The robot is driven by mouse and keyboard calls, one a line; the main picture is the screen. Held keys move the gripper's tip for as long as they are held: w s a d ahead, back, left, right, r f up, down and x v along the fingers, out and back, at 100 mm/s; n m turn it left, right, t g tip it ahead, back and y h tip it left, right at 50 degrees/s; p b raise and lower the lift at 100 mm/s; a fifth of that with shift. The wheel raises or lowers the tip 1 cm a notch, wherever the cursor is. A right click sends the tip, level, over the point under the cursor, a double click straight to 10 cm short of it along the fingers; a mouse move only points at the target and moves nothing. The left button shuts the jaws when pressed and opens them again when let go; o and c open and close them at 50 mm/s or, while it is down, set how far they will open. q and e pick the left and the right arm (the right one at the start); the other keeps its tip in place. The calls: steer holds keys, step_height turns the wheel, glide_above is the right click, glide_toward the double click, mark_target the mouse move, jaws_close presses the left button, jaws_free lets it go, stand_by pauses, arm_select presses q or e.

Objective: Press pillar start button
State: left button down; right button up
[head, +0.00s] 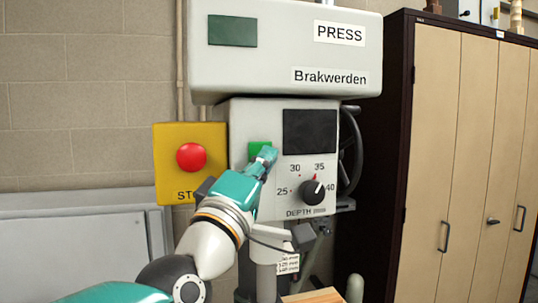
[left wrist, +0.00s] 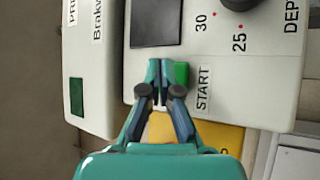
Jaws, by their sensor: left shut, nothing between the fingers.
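The green start button (head: 255,147) is on the front of the grey pillar control box (head: 242,118). My left gripper (head: 267,156) is shut and empty, with its fingertips at the button and covering part of it in the head view. In the left wrist view, which is turned on its side, the closed fingertips (left wrist: 159,76) overlap the edge of the green button (left wrist: 182,74), beside the START label (left wrist: 203,88). I cannot tell whether the tips touch the button. My right gripper is not in view.
A red stop button (head: 191,157) on a yellow plate (head: 165,138) is left of the control box. The black depth knob (head: 311,193) and a dark screen (head: 309,131) are to the right of the button. A tall cabinet (head: 455,130) stands at the right.

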arm_select(q)
steer(key=shift+w+a+b, duration=0.1)
steer(key=shift+w+b, duration=0.1)
steer(key=shift+b, duration=0.1)
steer(key=shift+w+a, duration=0.15)
steer(key=shift+w, duration=0.35)
stand_by(0.9)
steer(key=shift+s+r, duration=0.1)
steer(key=shift+s, duration=0.05)
steer(key=shift+s+d, duration=0.25)
steer(key=shift+s, duration=0.5)
steer(key=shift+s+d, duration=0.25)
steer(key=shift+s, duration=0.55)
steer(key=shift+s+d, duration=0.3)
steer(key=shift+s, duration=0.5)
steer(key=shift+s+d, duration=0.25)
steer(key=shift+s, duration=0.55)
